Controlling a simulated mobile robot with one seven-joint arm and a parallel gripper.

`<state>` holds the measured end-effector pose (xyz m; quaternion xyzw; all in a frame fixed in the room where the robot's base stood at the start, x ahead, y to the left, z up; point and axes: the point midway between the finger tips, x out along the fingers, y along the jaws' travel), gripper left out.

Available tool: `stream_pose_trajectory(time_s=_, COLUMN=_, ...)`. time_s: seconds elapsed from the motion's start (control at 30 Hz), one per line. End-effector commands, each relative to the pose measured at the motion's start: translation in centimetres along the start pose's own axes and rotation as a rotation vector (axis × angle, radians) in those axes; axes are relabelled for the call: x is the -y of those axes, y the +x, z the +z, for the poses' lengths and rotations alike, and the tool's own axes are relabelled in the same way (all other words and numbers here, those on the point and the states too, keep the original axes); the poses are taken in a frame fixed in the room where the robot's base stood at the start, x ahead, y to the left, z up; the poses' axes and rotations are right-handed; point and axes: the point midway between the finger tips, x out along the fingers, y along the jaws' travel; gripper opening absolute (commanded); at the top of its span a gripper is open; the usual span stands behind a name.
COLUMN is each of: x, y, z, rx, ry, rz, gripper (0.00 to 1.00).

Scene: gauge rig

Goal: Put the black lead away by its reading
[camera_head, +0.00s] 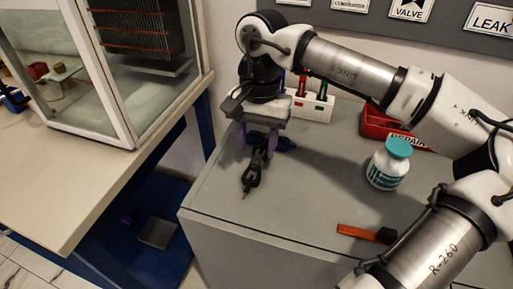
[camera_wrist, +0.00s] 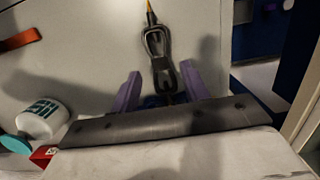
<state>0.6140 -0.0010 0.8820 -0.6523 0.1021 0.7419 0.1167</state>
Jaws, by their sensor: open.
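The black lead (camera_head: 252,174) lies bundled on the grey cabinet top near its left edge, with a brass-coloured tip pointing to the front. It also shows in the wrist view (camera_wrist: 157,42), running back between my fingers. My gripper (camera_head: 257,148) is open, with its purple fingers pointing down on either side of the lead's rear part. In the wrist view the fingers (camera_wrist: 160,85) stand apart with the lead between them; I cannot tell whether either touches it. A dark part beside the right finger is partly hidden. No reading is visible.
A red bin (camera_head: 376,124) with a partly hidden label stands at the back right. A white bottle with a teal cap (camera_head: 387,168), an orange-red strip with a black end (camera_head: 362,232) and a white holder (camera_head: 312,106) share the cabinet top. A glass case (camera_head: 130,80) stands on the left bench.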

Motion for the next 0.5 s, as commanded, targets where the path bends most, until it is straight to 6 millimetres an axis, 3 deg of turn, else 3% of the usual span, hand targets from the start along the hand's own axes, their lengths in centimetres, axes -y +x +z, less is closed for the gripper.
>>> stream_pose_trajectory(time_s=0.3, x=0.0, y=-7.0, z=-0.1, rx=-0.001, ry=0.001, rz=-0.001, gripper=0.46)
stream_pose_trajectory(time_s=0.5, x=0.0, y=-9.4, z=0.0, rx=0.0, ry=0.0, rz=-0.001, gripper=0.46)
